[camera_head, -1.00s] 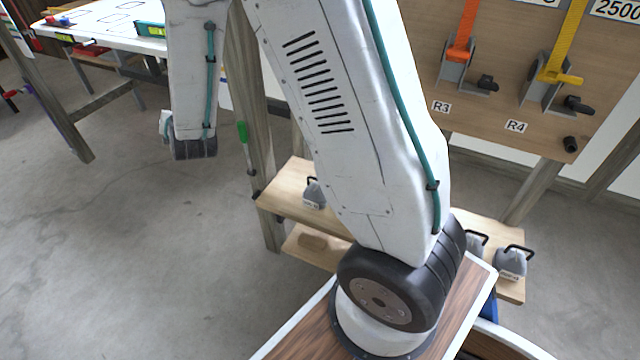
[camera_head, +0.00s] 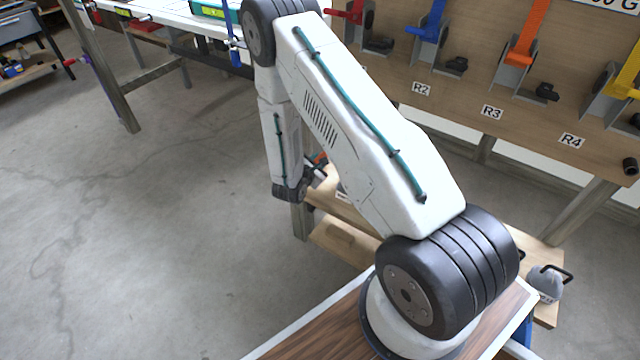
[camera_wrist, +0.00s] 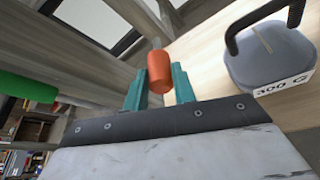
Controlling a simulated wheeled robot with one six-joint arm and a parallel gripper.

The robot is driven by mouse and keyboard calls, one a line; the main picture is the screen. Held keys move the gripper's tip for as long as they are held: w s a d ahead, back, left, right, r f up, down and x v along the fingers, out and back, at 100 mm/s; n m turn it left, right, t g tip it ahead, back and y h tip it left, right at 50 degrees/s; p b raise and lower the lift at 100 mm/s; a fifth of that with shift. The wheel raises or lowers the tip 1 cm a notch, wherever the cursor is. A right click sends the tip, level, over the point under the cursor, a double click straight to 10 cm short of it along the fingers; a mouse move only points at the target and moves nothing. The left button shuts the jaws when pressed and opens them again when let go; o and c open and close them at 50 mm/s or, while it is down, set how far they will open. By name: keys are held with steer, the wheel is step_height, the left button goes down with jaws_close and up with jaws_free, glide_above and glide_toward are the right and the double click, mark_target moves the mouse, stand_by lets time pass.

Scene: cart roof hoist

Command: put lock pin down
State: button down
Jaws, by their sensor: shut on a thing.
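The lock pin (camera_wrist: 159,74) shows in the wrist view as an orange grip with a short grey metal end pointing away from me. My gripper (camera_wrist: 161,84) has its teal fingers shut on the orange grip, one on each side. The pin is close to the left edge of a wooden shelf (camera_wrist: 205,50); I cannot tell whether it touches the wood. In the head view my gripper is mostly hidden behind my arm, above the left end of the shelf (camera_head: 370,215), with a bit of orange showing there.
A grey weight (camera_wrist: 270,58) with a black handle stands on the shelf right of the pin. A green handle (camera_wrist: 25,88) is at the left. Another weight (camera_head: 545,283) stands at the shelf's right end. A board with coloured levers (camera_head: 470,90) rises behind. Floor at left is clear.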

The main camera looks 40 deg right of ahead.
step_height(320, 180, down, 9)
steer(key=shift+f, duration=0.15)
stand_by(0.4)
steer(key=shift+f, duration=0.6)
